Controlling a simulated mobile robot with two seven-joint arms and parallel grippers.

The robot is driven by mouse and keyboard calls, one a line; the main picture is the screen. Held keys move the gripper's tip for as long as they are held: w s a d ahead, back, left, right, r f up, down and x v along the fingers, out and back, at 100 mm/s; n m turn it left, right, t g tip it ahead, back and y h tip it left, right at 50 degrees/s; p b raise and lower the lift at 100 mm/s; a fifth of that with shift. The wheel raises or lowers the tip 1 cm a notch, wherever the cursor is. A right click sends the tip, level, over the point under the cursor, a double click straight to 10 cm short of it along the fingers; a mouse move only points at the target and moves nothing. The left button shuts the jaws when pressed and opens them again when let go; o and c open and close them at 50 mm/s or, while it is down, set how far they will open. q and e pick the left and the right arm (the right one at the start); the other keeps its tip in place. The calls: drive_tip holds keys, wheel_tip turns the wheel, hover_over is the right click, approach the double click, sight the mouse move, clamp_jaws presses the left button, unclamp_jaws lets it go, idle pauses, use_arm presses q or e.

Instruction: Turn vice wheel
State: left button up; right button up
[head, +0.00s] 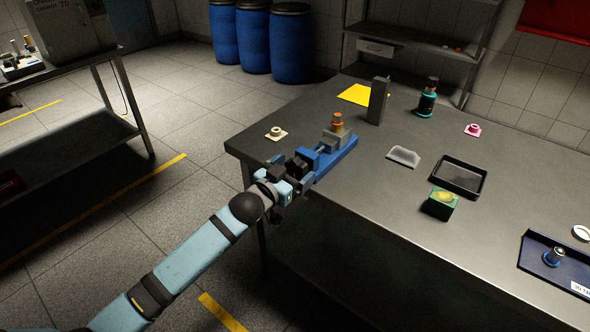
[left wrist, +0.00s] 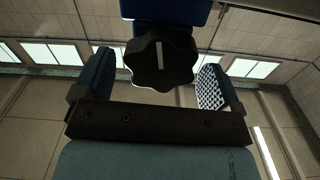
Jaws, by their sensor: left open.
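The blue vice (head: 345,152) sits at the table's left edge, with a copper-and-orange part (head: 337,124) at its grey jaws. Its black lobed wheel (left wrist: 162,60) shows large in the left wrist view, with a white mark on its face. My left gripper (left wrist: 155,72) is open, with one finger on each side of the wheel. Gaps show between the fingers and the wheel. In the head view my left gripper (head: 294,176) is at the wheel end of the vice, and the dark wheel and fingers are hard to tell apart. My right gripper is out of view.
On the table (head: 330,215) are a cream flanged piece (head: 276,133), a grey upright block (head: 378,100), a dark bottle (head: 427,98), a black tray (head: 459,177) and a green box (head: 440,203). Blue barrels (head: 291,45) stand behind. The table's front middle is clear.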

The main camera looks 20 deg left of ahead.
use_arm(q)
drive_tip(key=shift+w+d, duration=0.15)
drive_tip(key=shift+w, duration=0.25)
drive_tip(key=shift+c, duration=0.5)
drive_tip(key=c, duration=0.8)
